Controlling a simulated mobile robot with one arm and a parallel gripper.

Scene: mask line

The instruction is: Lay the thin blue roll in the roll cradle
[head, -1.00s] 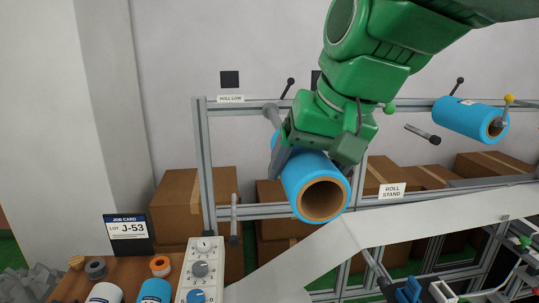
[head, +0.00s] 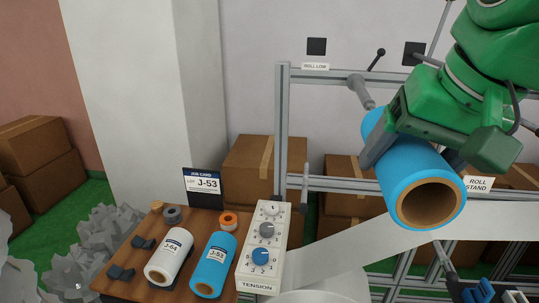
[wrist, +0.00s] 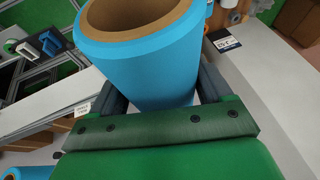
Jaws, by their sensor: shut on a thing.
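The thin blue roll (head: 412,176), a thin blue layer around a wide brown core, is in my gripper (head: 414,152), in front of the stand's upper bar. The fingers are shut on its sides, and its open core end faces the camera. In the wrist view the roll (wrist: 160,85) stands between the two dark fingers (wrist: 163,92). On the brown table at lower left, two small dark notched blocks (head: 143,243) sit left of the other rolls, with nothing on them. They look like a cradle, but no label on them is readable.
A white roll marked J-64 (head: 169,256) and a blue roll marked J-53 (head: 213,264) lie on the table (head: 148,222). The tension panel (head: 264,247) stands at its right edge, the job card (head: 203,187) behind. The stand's frame post (head: 283,130) and a peg (head: 304,188) are left of the held roll.

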